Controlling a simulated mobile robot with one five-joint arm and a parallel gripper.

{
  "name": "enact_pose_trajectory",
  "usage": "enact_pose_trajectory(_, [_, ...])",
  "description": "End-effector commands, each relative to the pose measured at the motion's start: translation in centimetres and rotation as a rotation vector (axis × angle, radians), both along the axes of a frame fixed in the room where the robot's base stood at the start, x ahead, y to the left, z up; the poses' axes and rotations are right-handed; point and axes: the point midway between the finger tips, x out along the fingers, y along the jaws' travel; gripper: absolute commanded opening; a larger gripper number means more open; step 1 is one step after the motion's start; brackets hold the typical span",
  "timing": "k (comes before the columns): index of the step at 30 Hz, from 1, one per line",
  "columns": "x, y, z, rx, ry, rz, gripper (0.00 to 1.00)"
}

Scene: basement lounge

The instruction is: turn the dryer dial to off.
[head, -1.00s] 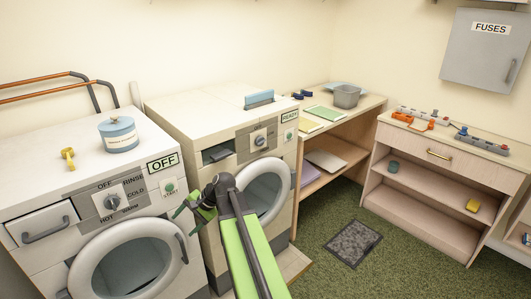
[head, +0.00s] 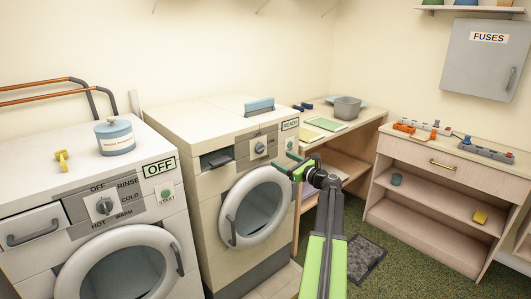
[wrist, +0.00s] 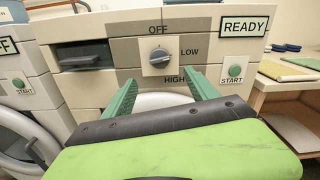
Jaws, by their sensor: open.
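The dryer (head: 215,195) is the white machine in the middle of the head view, with a round door. Its grey dial (head: 260,147) is on the front panel, and it also shows in the wrist view (wrist: 160,57). OFF is printed above the dial, LOW to its right and HIGH below right. The knob's ridge slants up to the right, towards LOW. The dryer's display (wrist: 248,26) reads READY. My gripper (head: 283,164) is open and empty in front of the dryer. In the wrist view its green fingers (wrist: 164,82) are spread below the dial, apart from it.
A washer (head: 150,215) with its own dial and an OFF display stands left of the dryer. The dryer's START button (wrist: 235,71) is right of the dial. A wooden shelf unit (head: 345,140) stands right.

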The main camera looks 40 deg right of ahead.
Motion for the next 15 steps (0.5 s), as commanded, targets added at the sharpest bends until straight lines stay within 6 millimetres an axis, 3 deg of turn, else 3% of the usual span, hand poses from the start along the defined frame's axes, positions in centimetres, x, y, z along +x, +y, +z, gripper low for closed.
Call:
enact_pose_trajectory(1, [1.6,-0.3,0.0,0.0,0.001,0.003,0.67])
enact_pose_trajectory(9, [8.2,-0.8,0.0,-0.001,0.0,0.002,0.67])
enact_pose_trajectory(15, [11.4,-0.9,0.0,-0.002,0.001,0.001,0.67])
